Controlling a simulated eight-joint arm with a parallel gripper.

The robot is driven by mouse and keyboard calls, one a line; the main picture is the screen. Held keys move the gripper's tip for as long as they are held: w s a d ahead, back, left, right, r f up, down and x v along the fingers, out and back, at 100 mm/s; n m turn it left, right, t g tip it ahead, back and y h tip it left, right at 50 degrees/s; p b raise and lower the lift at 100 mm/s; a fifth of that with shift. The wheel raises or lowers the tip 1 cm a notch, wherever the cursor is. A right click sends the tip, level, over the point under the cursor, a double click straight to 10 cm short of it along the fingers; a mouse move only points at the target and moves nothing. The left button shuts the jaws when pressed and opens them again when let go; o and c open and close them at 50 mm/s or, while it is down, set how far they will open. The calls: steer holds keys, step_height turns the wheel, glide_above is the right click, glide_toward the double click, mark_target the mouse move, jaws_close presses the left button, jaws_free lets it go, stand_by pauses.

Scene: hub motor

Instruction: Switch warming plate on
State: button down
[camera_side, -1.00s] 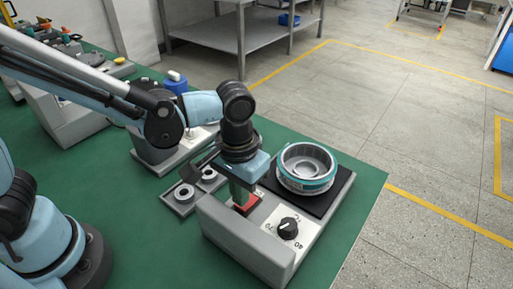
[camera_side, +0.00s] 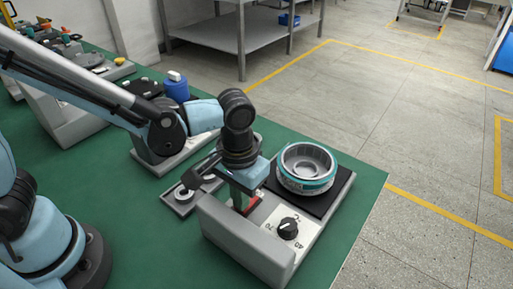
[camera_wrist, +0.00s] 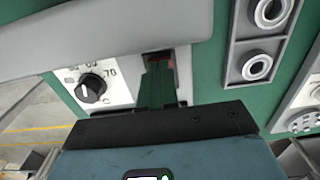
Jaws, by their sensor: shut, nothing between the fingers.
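The warming plate is a grey unit (camera_side: 255,246) with a black heating surface (camera_side: 337,187), a black dial (camera_side: 288,228) and a red switch (camera_side: 252,208). A metal ring-shaped hub part (camera_side: 307,168) with a teal band sits on the black surface. My gripper (camera_side: 241,206) is shut and empty, pointing down at the red switch and partly hiding it. In the wrist view the fingertips (camera_wrist: 160,68) reach the dark red switch (camera_wrist: 158,57), beside the dial (camera_wrist: 91,88). I cannot tell whether they touch it or which way it is tipped.
A grey tray with round parts (camera_side: 184,194) lies left of the unit. A raised grey wall borders the switch.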

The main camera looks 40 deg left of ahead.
steer(key=shift+f, duration=0.15)
steer(key=shift+r, duration=3.55)
steer(key=a+r+t, duration=0.2)
steer(key=a+t, duration=0.5)
steer(key=a, duration=1)
steer(key=shift+s+a+r, duration=0.25)
steer(key=shift+s+r, duration=0.05)
steer(key=shift+r, duration=0.05)
